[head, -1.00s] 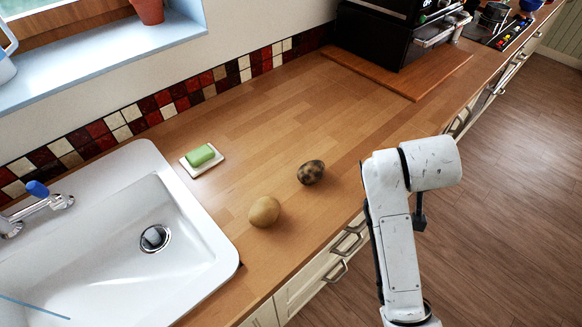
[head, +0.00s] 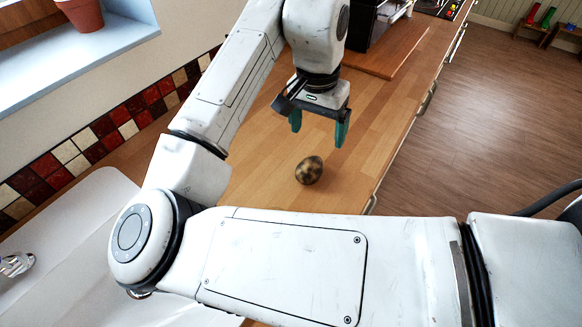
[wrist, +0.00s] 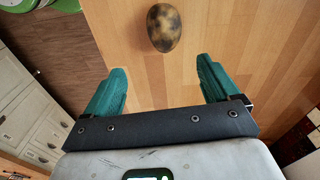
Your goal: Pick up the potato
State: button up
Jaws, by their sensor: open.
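A brown egg-shaped item with dark mottling (head: 309,170), which may be the potato, lies on the wooden counter (head: 252,165). My gripper (head: 318,134) is open and empty, with teal fingers pointing down, above the counter and a little beyond the item. In the wrist view the mottled item (wrist: 164,27) lies past the fingertips, roughly centred between them and clear of both. A plain tan roundish item, also potato-like, showed on the counter earlier; it is out of sight now, and my arm covers much of that area.
The white sink (head: 75,232) is at the left, partly behind my arm. A wooden board (head: 396,62) and a black appliance (head: 366,22) stand farther along the counter. The counter's front edge drops to the floor (head: 490,130) at the right. Counter around the mottled item is clear.

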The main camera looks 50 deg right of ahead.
aim_at(309, 163)
jog(key=shift+w+a+f+y, duration=0.1)
jog(key=shift+w+a+y, duration=0.1)
jog(key=shift+a, duration=0.25)
jog(key=shift+w+a+f+y, duration=0.1)
jog(key=shift+w+a+y, duration=0.1)
jog(key=shift+a, duration=0.25)
notch_tip(309, 163, down, 5)
jog(key=shift+f, duration=0.1)
jog(key=shift+s+d+f+p, duration=0.1)
jog(key=shift+f+p, duration=0.2)
jog(key=shift+f, duration=1.05)
jog(key=shift+s+d+f+p, duration=0.1)
jog(key=shift+f+p, duration=0.15)
jog(key=shift+f, duration=1.05)
jog(key=c, duration=1.2)
